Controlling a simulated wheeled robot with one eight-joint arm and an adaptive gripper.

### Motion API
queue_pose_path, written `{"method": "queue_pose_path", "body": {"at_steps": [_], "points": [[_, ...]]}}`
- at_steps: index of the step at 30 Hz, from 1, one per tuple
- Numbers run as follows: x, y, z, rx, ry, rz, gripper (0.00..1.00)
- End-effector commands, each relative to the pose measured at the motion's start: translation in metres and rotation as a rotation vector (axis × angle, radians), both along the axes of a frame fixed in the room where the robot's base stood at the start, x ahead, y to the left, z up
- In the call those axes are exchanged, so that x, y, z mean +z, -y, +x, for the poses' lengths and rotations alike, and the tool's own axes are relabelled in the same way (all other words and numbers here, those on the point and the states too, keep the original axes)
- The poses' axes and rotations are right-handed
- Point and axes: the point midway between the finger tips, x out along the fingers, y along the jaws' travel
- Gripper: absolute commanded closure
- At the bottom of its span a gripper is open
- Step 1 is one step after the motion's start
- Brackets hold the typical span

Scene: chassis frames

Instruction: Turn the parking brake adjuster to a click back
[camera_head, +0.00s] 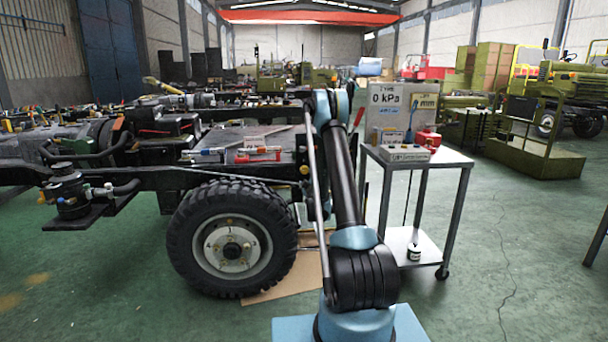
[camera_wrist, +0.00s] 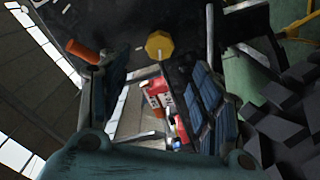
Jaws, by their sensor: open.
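A yellow faceted knob (camera_wrist: 160,45), which may be the parking brake adjuster, sits on a dark surface in the wrist view. A small yellow spot (camera_head: 304,169) beside my arm on the chassis frame in the head view may be the same knob. My gripper (camera_wrist: 157,68) is open, with its two padded fingers apart and nothing between them. The knob shows beyond the gap between the fingertips and looks apart from them. In the head view my arm hides most of the gripper and the chassis behind it.
The chassis (camera_head: 150,178) stands at left with a big tyre (camera_head: 232,240) below the frame. Tools (camera_head: 258,152) lie on its deck. An orange cylinder (camera_wrist: 83,51) is near the left finger.

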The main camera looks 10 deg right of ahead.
Motion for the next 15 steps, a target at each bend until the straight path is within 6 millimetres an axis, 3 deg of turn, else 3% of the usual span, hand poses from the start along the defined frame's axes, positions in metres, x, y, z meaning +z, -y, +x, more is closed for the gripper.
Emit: {"method": "queue_pose_path", "body": {"at_steps": [15], "points": [[0.0, 0.0, 0.092, 0.001, -0.001, 0.001, 0.41]]}}
